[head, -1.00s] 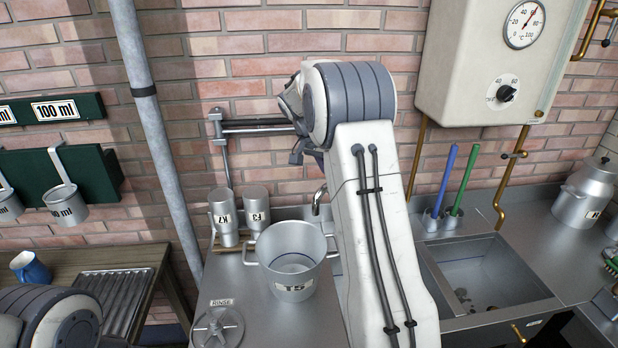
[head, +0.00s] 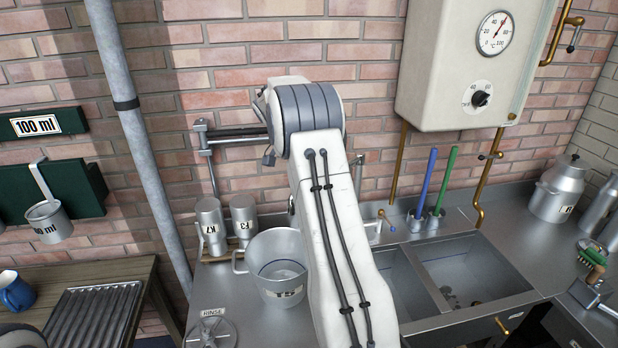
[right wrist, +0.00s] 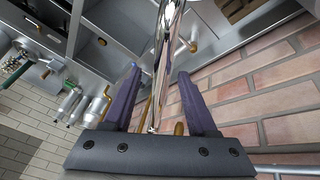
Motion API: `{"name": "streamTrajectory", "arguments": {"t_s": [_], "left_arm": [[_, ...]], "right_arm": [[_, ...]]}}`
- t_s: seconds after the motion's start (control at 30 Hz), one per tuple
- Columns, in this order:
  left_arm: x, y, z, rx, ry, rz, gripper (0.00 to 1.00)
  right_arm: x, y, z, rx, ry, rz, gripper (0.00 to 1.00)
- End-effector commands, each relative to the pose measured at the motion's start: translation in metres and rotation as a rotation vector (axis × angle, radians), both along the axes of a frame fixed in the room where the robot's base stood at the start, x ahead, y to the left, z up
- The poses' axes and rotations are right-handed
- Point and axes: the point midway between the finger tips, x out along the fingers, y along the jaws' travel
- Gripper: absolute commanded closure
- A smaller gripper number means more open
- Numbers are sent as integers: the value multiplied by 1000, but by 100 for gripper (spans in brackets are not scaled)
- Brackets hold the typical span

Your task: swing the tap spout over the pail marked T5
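The pail marked T5 (head: 274,268) stands upright on the steel counter, its right side partly covered by my right arm in the head view. The tap (head: 379,226) shows just right of that arm, with a blue mark on it. Most of its spout is hidden there; a small piece by the arm's left edge above the pail may be its end. In the right wrist view the chrome spout (right wrist: 170,42) runs between the fingers of my right gripper (right wrist: 159,78), which are apart with gaps on both sides. My left gripper is outside the views.
Metal canisters K7 (head: 211,226) and F3 (head: 243,218) stand behind the pail. A RINSE fitting (head: 211,333) lies in front of it. The sink (head: 470,270) is to the right, with blue and green upright sticks behind it. A heater (head: 470,60) hangs above.

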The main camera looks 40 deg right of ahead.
Motion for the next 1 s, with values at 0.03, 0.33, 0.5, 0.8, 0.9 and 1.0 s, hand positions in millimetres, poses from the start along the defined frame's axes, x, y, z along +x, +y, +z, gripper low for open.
{"name": "streamTrajectory", "arguments": {"t_s": [0.03, 0.33, 0.5, 0.8, 0.9, 1.0], "left_arm": [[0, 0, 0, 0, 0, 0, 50], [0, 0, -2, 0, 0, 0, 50], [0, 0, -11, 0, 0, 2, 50], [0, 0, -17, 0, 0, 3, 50], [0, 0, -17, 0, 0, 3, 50], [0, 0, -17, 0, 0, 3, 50]], "right_arm": [[0, 1, 0, 1, 0, 1, 43], [2, 4, 2, 1, 0, 2, 43], [6, 14, 24, 1, -4, 4, 43], [15, 36, 78, 0, -3, 4, 43], [16, 40, 87, 0, -1, 2, 43], [17, 42, 93, 1, 0, 2, 43]]}}
